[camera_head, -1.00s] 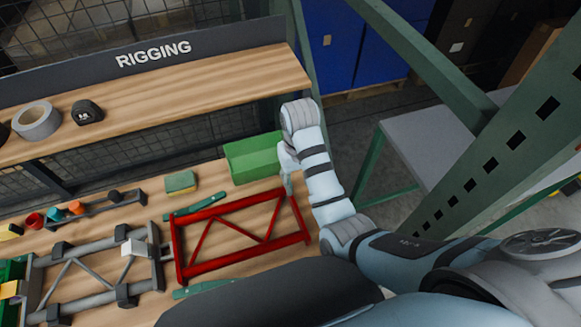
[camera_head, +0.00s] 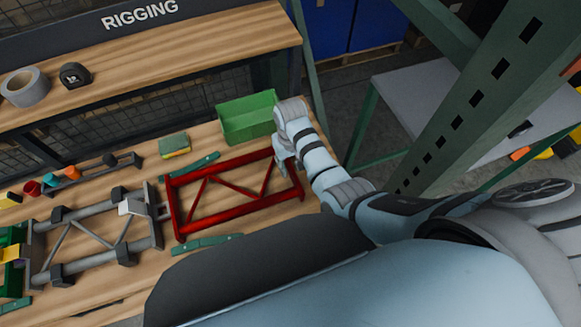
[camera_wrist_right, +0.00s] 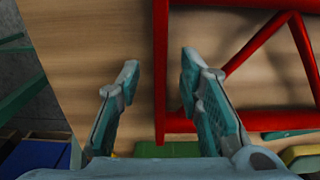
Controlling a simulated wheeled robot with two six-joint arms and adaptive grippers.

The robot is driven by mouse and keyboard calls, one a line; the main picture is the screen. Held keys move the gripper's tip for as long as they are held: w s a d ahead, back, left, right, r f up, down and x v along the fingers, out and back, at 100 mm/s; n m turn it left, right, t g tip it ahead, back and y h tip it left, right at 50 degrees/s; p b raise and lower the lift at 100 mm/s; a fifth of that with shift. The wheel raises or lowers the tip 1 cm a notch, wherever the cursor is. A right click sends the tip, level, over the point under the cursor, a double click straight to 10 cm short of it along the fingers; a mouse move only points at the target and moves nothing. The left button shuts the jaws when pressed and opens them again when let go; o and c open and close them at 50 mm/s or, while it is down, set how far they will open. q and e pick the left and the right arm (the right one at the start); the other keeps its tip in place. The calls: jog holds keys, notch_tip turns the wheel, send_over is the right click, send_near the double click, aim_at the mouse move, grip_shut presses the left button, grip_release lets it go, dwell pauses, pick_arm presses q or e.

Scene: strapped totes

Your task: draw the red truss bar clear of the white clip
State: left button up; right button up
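The red truss bar (camera_head: 175,212) is a flat red frame with zigzag bracing, lying on the wooden bench in the head view. Its left end meets the end of a grey truss (camera_head: 83,258). The white clip (camera_head: 131,207) sits on the grey truss near that joint. My right gripper (camera_head: 284,165) is at the red frame's right end. In the right wrist view my right gripper (camera_wrist_right: 160,85) is open, with the red end bar (camera_wrist_right: 160,50) between its fingers in the picture; I see no contact. My left gripper is not in view.
A green open bin (camera_head: 247,120) stands behind the red frame, close to my right gripper. A sponge (camera_head: 174,145) and green strips (camera_head: 207,243) lie near the frame. A raised shelf holds a tape roll (camera_head: 25,88). A green rack post (camera_head: 470,100) stands at right.

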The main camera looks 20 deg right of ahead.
jog(key=shift+w+f, duration=0.15)
jog(key=shift+f, duration=1.1)
jog(key=shift+r, duration=0.1)
grip_shut()
